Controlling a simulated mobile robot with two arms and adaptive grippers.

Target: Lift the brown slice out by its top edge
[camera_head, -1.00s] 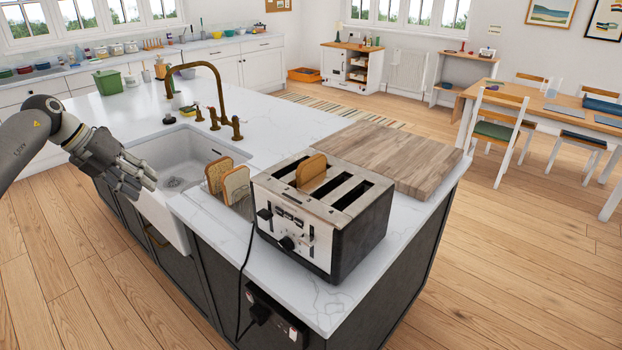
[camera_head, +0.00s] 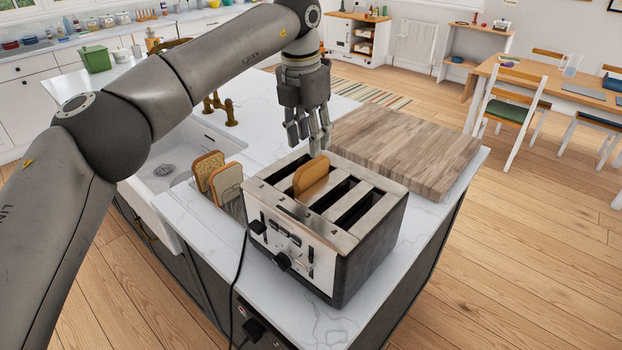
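The brown slice (camera_head: 311,178) stands upright in a slot of the silver toaster (camera_head: 345,267), with its upper part above the slot. The toaster's other visible slots look empty. My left gripper (camera_head: 309,146) points down just above and behind the slice's top edge. Its fingers look parted, with nothing seen between them. I cannot tell whether a fingertip touches the slice. The slice's lower part is hidden inside the toaster. My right gripper is not in view.
Two paler bread slices (camera_head: 220,180) stand beside the toaster, on its left near the sink (camera_head: 165,175). A wooden board (camera_head: 410,150) lies behind and right of the toaster. A black cord (camera_head: 238,270) hangs down the counter front. White countertop (camera_head: 275,120) is clear behind the toaster.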

